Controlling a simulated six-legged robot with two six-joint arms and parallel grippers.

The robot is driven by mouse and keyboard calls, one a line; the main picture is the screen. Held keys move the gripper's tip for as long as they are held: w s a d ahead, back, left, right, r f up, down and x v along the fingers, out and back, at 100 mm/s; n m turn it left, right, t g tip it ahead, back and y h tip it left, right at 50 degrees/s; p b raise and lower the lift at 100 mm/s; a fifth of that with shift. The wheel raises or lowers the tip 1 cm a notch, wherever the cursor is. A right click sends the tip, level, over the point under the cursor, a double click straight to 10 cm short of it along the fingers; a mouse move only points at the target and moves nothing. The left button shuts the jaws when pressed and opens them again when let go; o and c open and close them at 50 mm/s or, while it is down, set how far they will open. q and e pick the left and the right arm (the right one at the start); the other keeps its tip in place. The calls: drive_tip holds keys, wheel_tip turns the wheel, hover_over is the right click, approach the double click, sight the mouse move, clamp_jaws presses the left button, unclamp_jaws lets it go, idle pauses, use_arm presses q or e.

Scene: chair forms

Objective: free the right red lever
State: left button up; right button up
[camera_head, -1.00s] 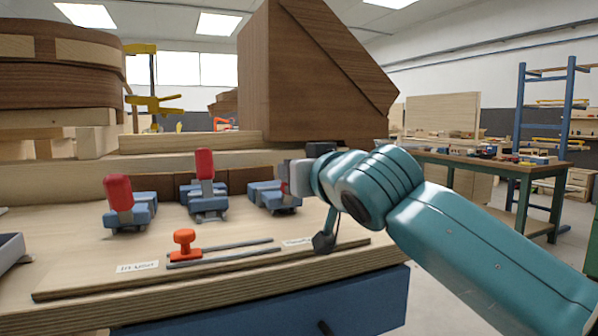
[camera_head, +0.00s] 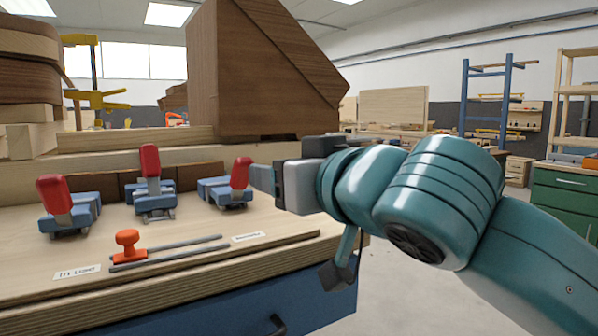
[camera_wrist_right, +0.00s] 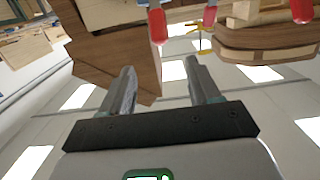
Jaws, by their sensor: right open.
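The right red lever (camera_head: 240,172) stands on its blue clamp base (camera_head: 230,196), its handle leaning to the right. My right gripper (camera_head: 259,179) is just right of the handle, its fingers pointing at it. In the right wrist view my right gripper (camera_wrist_right: 160,66) is open and empty. The red handle (camera_wrist_right: 157,26) shows beyond the fingertips, between their lines and apart from them. The middle red lever (camera_head: 150,160) is near upright. The left red lever (camera_head: 54,194) leans left. My left gripper is out of view.
An orange knob (camera_head: 128,243) sits at the left end of a grey slotted rail, near an "IN USE" label (camera_head: 77,272). A large brown wooden form (camera_head: 240,75) rises behind the clamps. Curved layered wood (camera_head: 28,70) stands at the left. Open floor lies right of the bench.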

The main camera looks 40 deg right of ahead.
drive_tip(key=v, duration=0.3)
idle(0.7)
